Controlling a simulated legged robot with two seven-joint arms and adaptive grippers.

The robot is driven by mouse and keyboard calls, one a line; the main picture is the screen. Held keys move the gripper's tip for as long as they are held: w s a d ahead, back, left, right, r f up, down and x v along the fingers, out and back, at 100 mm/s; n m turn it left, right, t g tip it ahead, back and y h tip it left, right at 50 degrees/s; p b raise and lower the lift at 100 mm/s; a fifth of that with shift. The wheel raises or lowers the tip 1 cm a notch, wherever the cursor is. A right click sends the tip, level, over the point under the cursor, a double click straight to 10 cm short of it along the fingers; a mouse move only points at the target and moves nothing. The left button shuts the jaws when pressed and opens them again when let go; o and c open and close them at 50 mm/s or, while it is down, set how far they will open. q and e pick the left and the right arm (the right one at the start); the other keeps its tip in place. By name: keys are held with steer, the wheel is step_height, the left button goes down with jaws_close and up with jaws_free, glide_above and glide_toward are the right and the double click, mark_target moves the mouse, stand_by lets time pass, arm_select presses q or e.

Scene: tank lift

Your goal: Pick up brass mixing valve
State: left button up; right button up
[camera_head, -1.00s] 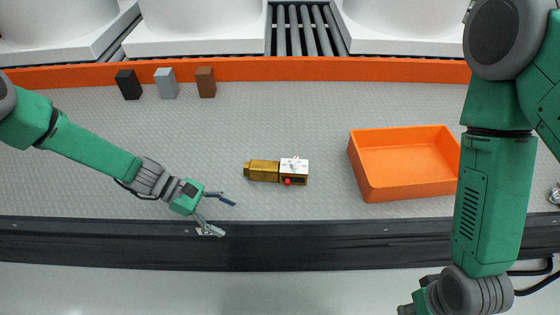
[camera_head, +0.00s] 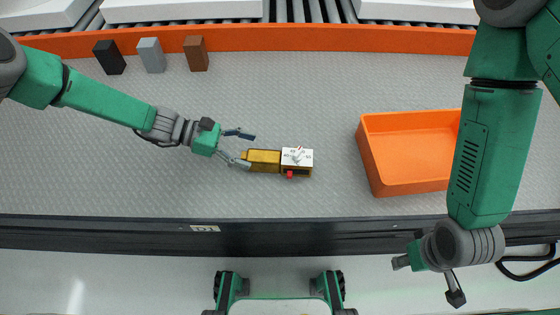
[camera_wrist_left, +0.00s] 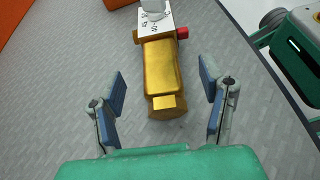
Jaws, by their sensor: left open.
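The brass mixing valve (camera_head: 264,161) lies on the grey table in the middle of the head view. It has a gold body, a white plate with a small lever, and a red knob on its right part. My left gripper (camera_head: 245,149) is open at the valve's left end. In the left wrist view the valve (camera_wrist_left: 162,75) lies ahead, its near gold end between and slightly beyond the spread fingers (camera_wrist_left: 162,95). The fingers are apart from it there. My right gripper (camera_head: 440,284) hangs at the lower right, beyond the table's front edge; its jaw state is unclear.
An orange tray (camera_head: 372,160) stands right of the valve and appears empty. Black (camera_head: 110,57), grey (camera_head: 151,55) and brown (camera_head: 196,54) blocks stand at the back left by the orange rail (camera_head: 300,38). A dark edge (camera_head: 330,236) runs along the front. Table around the valve is clear.

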mark_target(271, 155)
arm_select(q)
steer(key=shift+x, duration=1.15)
steer(key=b+x, duration=0.2)
steer(key=x, duration=0.2)
steer(key=shift+d+f, duration=0.15)
steer(key=shift+d, duration=0.15)
jaws_close()
step_height(271, 155, up, 10)
steer(key=p, duration=0.3)
steer(key=shift+p, duration=0.4)
steer(key=shift+f+b, duration=3.8)
steer(key=shift+f, duration=1.15)
steer(key=shift+r, duration=0.1)
